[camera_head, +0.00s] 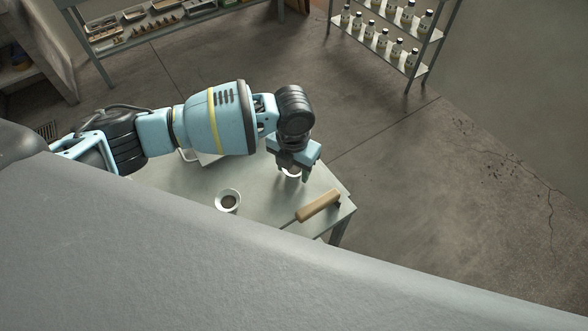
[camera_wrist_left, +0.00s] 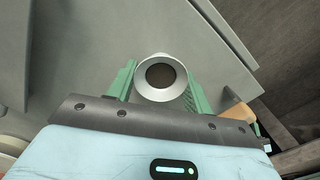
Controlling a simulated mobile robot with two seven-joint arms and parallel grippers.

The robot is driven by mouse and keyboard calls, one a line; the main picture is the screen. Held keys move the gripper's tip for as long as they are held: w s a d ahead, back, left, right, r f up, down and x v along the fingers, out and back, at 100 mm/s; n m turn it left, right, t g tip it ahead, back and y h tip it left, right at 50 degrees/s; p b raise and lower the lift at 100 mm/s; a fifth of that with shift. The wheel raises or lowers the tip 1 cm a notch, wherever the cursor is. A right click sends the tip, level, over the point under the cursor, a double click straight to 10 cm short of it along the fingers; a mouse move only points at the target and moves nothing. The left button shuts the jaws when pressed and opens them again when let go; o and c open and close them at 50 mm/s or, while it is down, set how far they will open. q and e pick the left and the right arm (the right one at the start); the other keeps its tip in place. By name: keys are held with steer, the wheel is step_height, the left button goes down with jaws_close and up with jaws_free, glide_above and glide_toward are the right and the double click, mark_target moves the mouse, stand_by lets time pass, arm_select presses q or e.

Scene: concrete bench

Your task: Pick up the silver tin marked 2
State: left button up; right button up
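A small silver tin with a bright round rim and dark inside (camera_wrist_left: 160,77) shows in the left wrist view, between the green fingers of my left gripper (camera_wrist_left: 161,84). In the head view my left gripper (camera_head: 293,168) points down over the table's far right part, with the tin's pale rim (camera_head: 291,174) partly hidden between its fingers. The fingers flank the tin closely; I cannot tell if they press on it. A second silver tin with dark contents (camera_head: 228,201) stands apart, to the left and nearer. No number is readable on either tin. My right gripper is not in view.
A wooden-handled tool (camera_head: 318,206) lies on the grey table (camera_head: 263,216) near its right edge, close to my left gripper. A pale object (camera_head: 205,158) is partly hidden under my left arm. Shelves with bottles (camera_head: 383,38) stand far off.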

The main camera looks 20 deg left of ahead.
mark_target(293, 170)
arm_select(q)
steer(key=c, duration=0.5)
steer(key=shift+r, duration=0.1)
step_height(293, 170, up, 10)
steer(key=shift+f, duration=0.1)
